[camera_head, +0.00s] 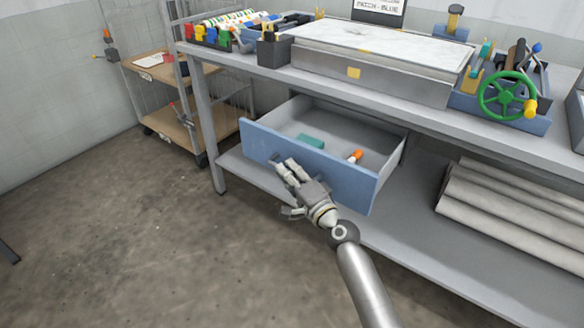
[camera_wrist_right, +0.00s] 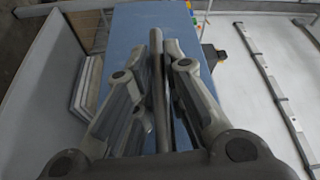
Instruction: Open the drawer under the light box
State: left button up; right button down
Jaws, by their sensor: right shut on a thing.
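The drawer (camera_head: 345,178) has a blue front and a grey inside, and it stands pulled out under the light box (camera_head: 360,77). Inside it lie a teal block (camera_head: 310,141) and an orange-and-white item (camera_head: 355,156). My right gripper (camera_head: 284,168) is at the drawer front. In the right wrist view its fingers close around a dark bar handle (camera_wrist_right: 158,85) in front of the blue drawer face (camera_wrist_right: 132,32). The handle is mostly hidden by the gripper in the head view. My left gripper is in neither view.
The grey bench (camera_head: 420,117) carries a blue device with a green handwheel (camera_head: 505,97) at right. Rolled sheets (camera_head: 510,200) lie on the lower shelf (camera_head: 425,262). A wooden-shelved cart (camera_head: 180,125) stands at left. The concrete floor (camera_head: 120,235) at left front is clear.

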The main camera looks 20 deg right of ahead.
jog(key=shift+s+a+f, duration=0.1)
jog(key=shift+s+a, duration=0.05)
jog(key=c, duration=1.8)
grip_release()
jog(key=shift+o, duration=0.2)
jog(key=v, duration=1.2)
